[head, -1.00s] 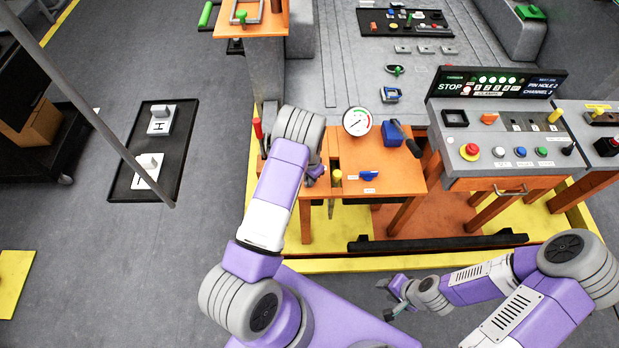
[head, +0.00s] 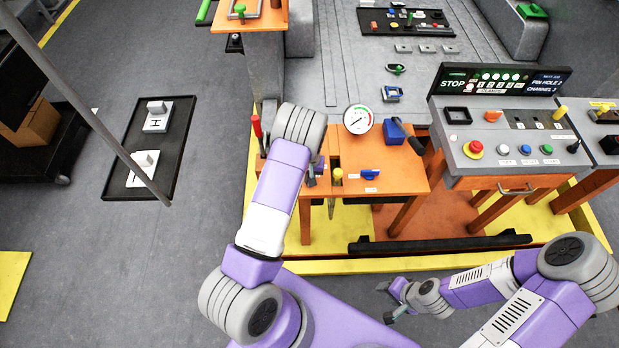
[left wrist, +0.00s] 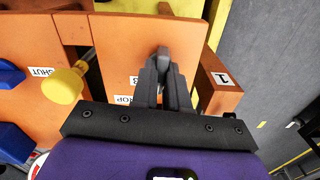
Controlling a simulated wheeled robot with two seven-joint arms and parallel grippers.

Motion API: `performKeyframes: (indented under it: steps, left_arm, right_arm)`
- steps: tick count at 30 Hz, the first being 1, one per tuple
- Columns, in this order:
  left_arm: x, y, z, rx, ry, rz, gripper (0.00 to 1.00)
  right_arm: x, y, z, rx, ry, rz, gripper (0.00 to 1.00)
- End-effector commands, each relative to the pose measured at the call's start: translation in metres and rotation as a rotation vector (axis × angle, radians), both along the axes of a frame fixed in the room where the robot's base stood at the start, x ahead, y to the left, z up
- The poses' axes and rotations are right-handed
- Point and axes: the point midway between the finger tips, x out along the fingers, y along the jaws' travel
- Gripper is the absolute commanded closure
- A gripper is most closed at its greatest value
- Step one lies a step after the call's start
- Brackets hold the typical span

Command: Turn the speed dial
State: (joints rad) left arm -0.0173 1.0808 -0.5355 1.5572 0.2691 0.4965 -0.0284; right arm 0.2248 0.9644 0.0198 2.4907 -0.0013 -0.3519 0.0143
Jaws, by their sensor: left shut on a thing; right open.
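In the left wrist view my left gripper (left wrist: 163,85) is shut on a small dark grey knob (left wrist: 163,54) on an orange panel. In the head view my left forearm covers this spot, and only part of the hand (head: 315,174) shows at the left of the orange table (head: 405,183). My right gripper (head: 386,302) is open and empty, low over the floor in front of the table.
A yellow knob (left wrist: 62,85) stands close left of my left gripper, with blue handles beyond it. A grey console (head: 510,145) with buttons is to the right.

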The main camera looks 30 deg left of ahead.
Motion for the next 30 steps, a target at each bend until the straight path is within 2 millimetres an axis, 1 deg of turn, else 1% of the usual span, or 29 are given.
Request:
performKeyframes:
  steps: [6, 18, 24, 30]
  left_arm:
    - [-0.0003, 0.0001, -0.0005, 0.001, 0.0, 0.205, 1.0]
    - [-0.0003, 0.0, 0.0, 0.0, 0.001, 0.576, 1.0]
    - [0.0, -0.0001, 0.0004, 0.001, 0.0, 0.727, 1.0]
    - [0.0, 0.0, 0.0005, 0.0, 0.0, 0.834, 1.0]
  right_arm:
    - [0.0, 0.0, -0.0054, 0.0, 0.0, 0.0, 0.57]
    - [0.0, 0.0, -0.0088, 0.0, 0.0, 0.0, 0.57]
    - [0.0, 0.0, -0.009, 0.0, 0.0, 0.0, 0.57]
    - [0.0, 0.0, -0.0089, 0.0, 0.0, 0.0, 0.57]
